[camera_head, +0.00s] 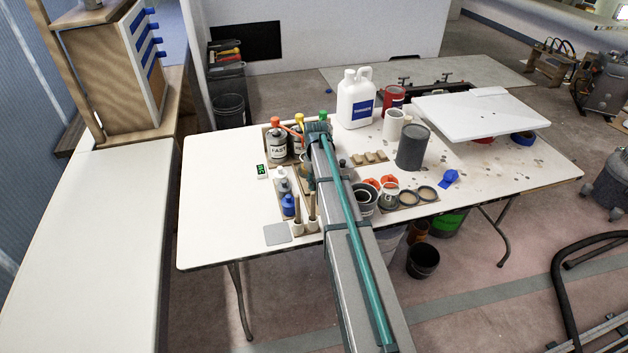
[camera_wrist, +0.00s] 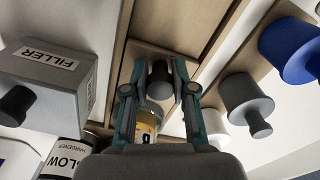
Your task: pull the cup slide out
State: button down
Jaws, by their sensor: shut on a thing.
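In the wrist view my gripper (camera_wrist: 160,85) has its two teal fingers on either side of a dark round knob (camera_wrist: 159,78) and is shut on it. The knob stands against a pale wooden slide or tray (camera_wrist: 165,50) with raised edges. I cannot tell from the picture whether cups stand in it. In the head view my wrist (camera_head: 318,130) is over the back left of the table, and the fingertips and knob are hidden by my arm. Dark cups (camera_head: 365,197) and orange-topped cups (camera_head: 388,190) stand just right of my arm.
A grey FILLER box (camera_wrist: 45,85), a yellow-labelled bottle (camera_wrist: 145,125) and grey and blue bottles (camera_wrist: 245,100) crowd my gripper. On the table (camera_head: 215,200) are a FAST can (camera_head: 278,150), a white jug (camera_head: 356,100) and a grey can (camera_head: 412,147). The table's left side is mostly clear.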

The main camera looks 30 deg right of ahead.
jog(key=s, duration=0.3)
jog(key=s+a, duration=0.1)
jog(key=s, duration=0.3)
jog(key=s+a, duration=0.1)
jog(key=s, duration=0.2)
jog(key=shift+s, duration=0.3)
jog(key=shift+w, duration=0.1)
jog(key=c, duration=0.9)
grip_release()
notch_tip(320, 180, up, 12)
jog(key=shift+r, duration=0.1)
